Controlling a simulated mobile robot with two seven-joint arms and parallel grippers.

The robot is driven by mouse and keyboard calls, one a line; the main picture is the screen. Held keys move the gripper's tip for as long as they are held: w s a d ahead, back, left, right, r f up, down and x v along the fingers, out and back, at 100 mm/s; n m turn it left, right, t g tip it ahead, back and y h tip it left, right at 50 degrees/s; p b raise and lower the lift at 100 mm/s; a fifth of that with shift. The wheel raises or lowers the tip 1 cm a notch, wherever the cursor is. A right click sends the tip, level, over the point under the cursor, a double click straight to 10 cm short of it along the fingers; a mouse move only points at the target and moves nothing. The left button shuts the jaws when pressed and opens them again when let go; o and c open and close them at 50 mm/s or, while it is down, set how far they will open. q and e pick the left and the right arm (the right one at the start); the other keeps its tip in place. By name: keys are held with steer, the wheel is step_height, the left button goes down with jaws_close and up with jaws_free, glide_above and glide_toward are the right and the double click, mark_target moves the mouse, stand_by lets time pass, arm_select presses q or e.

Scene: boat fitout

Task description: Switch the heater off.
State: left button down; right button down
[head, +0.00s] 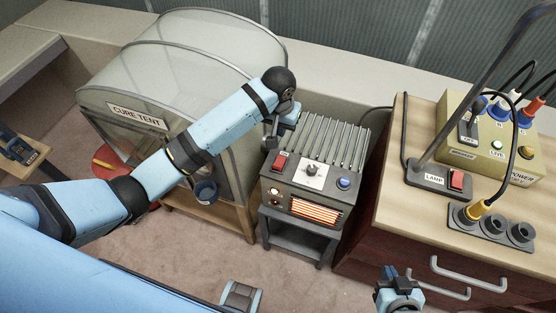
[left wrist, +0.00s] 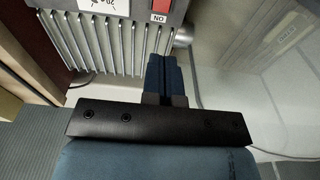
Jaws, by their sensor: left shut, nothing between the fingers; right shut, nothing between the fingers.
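The heater (head: 302,190) is a grey box with a finned top, standing on a low dark stand. Its front has a red rocker switch (head: 281,162), a white dial (head: 314,171), a blue button (head: 343,183) and a grille (head: 315,210) glowing orange. In the left wrist view the switch (left wrist: 160,11) shows upside-down lettering reading ON. My left gripper (head: 272,136) is shut and empty over the heater's left top edge, behind the switch and apart from it; its shut fingers (left wrist: 163,72) point towards the switch. My right gripper (head: 388,275) is shut and empty, low in front of the cabinet.
The clear cure tent (head: 185,60) stands left of the heater, behind my left arm. A wooden-topped cabinet (head: 390,160) on the right carries a lamp base (head: 438,178), a power box (head: 485,140) and sockets (head: 490,228).

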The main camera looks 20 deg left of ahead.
arm_select(q)
steer(key=shift+a+r, duration=0.1)
steer(key=shift+a, duration=0.05)
glide_above(279, 163)
steer(key=w, duration=0.1)
step_height(279, 163, down, 9)
steer(key=shift+f, duration=0.1)
steer(key=f, duration=0.1)
steer(key=s+f+p, duration=0.1)
steer(key=f, duration=0.1)
steer(key=shift+f, duration=0.15)
steer(key=shift+s+f, duration=0.35)
steer(key=shift+f, duration=0.2)
